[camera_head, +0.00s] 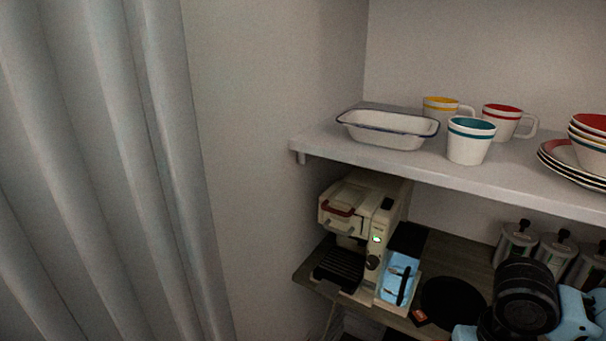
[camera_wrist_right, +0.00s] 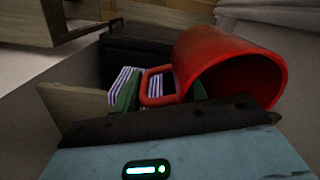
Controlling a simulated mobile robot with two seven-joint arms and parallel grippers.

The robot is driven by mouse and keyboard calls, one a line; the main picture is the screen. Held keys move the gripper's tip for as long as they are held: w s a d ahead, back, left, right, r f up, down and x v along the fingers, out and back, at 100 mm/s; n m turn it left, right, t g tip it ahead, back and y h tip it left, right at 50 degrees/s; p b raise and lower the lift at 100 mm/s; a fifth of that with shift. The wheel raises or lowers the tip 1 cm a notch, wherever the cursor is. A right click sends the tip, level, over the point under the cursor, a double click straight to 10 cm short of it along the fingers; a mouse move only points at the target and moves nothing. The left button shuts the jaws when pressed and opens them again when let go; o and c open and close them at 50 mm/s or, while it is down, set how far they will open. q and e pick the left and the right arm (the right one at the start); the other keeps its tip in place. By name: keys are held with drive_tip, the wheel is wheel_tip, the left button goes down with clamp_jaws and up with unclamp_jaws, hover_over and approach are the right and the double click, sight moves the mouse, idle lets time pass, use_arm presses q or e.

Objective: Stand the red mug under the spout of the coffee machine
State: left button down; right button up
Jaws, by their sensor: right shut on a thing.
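The coffee machine (camera_head: 352,208), cream with a red-trimmed top lever, stands on the lower wooden shelf in the head view. Its dark slotted drip tray (camera_head: 340,266) is at the front left and looks empty. The red mug (camera_wrist_right: 222,52) is close up in the right wrist view, tipped on its side, its opening toward the lower right and its handle to the left. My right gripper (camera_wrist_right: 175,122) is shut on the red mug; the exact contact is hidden. In the head view only part of my right arm shows at lower right. My left gripper is not in view.
The upper shelf (camera_head: 500,182) overhangs the machine, with white mugs, a baking dish (camera_head: 385,131), plates and bowls. Metal canisters (camera_head: 515,240) and a black round mat (camera_head: 452,302) are right of the machine. A wall and curtain (camera_head: 105,170) fill the left.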

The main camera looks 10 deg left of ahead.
drive_tip(key=s+f, duration=0.4)
drive_tip(key=f, duration=1)
drive_tip(key=shift+f, duration=0.2)
